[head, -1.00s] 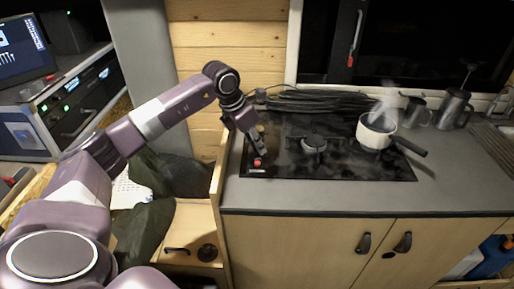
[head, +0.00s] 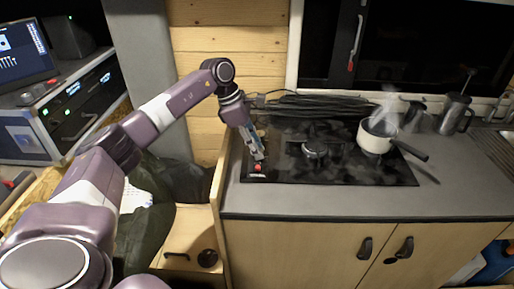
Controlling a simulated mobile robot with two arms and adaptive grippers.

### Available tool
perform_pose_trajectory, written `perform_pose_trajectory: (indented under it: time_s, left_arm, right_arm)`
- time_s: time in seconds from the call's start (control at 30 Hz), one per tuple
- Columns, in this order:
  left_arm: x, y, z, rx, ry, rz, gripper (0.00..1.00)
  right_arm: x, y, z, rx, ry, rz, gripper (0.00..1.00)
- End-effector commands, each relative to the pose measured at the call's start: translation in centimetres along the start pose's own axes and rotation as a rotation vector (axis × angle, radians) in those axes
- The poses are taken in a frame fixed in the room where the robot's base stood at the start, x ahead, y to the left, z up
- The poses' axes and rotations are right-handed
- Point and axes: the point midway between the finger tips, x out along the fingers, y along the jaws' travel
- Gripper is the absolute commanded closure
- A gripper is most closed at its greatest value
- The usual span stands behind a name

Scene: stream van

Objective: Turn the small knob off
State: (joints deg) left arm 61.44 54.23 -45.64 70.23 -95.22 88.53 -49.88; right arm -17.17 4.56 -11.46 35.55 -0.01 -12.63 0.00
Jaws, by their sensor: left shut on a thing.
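The black hob (head: 340,174) is set into the grey counter. The small knob (head: 258,167), red, sits at the hob's front left corner, partly hidden by my fingers. My left gripper (head: 259,157) reaches down over that corner, with its fingertips at the knob, and is shut on it. The knob's exact angle is too small to tell. My right gripper is out of view.
A steaming white pot (head: 374,138) with a dark handle stands on the hob's right burner. The left burner (head: 315,150) is bare. Dark cables (head: 320,106) lie behind the hob. Metal jugs (head: 453,114) stand at the back right. The counter's front strip is clear.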

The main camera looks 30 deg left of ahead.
Motion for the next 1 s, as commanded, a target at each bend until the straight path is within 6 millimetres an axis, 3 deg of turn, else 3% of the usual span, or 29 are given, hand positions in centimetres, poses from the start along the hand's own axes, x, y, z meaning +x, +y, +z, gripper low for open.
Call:
perform_pose_trajectory:
  time_s: [0.47,0.5,0.63,1.0]
  left_arm:
    - [-0.21,0.17,-0.03,0.012,0.000,0.000,1.00]
    - [-0.21,0.17,-0.03,0.012,0.000,0.001,0.77]
    - [-0.16,0.13,-0.02,0.012,0.000,0.000,0.62]
    - [-0.69,0.10,0.00,0.011,0.000,-0.002,0.62]
  right_arm:
    - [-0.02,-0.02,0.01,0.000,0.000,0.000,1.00]
    - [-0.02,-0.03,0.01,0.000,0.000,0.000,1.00]
    - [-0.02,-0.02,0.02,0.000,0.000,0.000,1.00]
    - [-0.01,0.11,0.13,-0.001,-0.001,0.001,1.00]
